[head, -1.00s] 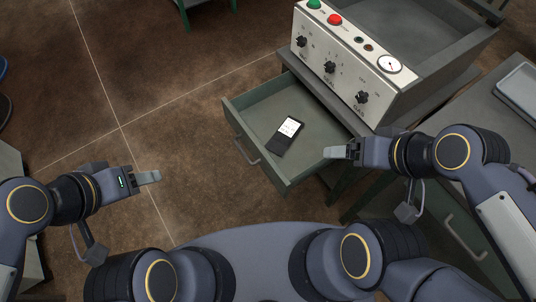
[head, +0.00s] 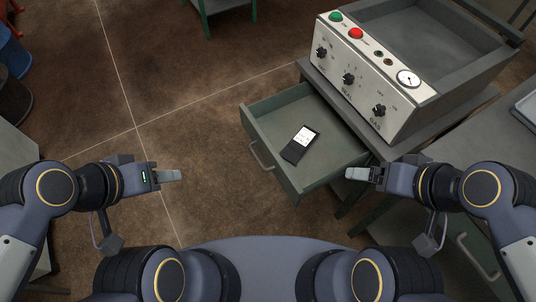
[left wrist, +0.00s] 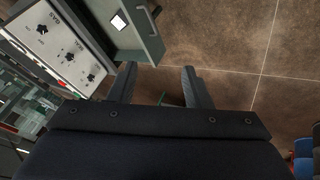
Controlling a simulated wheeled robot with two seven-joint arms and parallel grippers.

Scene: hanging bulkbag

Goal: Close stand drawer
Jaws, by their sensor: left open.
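The stand drawer (head: 276,172) is green-grey and pulled out from under the machine on the stand. A dark handheld device (head: 300,145) with a white screen lies in it. The drawer handle (head: 260,156) is on its front, facing left. In the left wrist view the drawer (left wrist: 140,52) shows beyond the fingers, at the top. My left gripper (head: 169,175) is open and empty, apart from the drawer, to its left. It shows at the bottom of the left wrist view with its fingers spread (left wrist: 158,90). My right gripper (head: 360,174) is near the drawer's right side; its jaw opening is unclear.
The control panel (head: 372,75) with knobs, buttons and a gauge stands above the drawer. A second cabinet (head: 475,240) with a handle is at the lower right. The brown floor (head: 190,100) left of the drawer is clear. A green-legged table (head: 222,8) is at the back.

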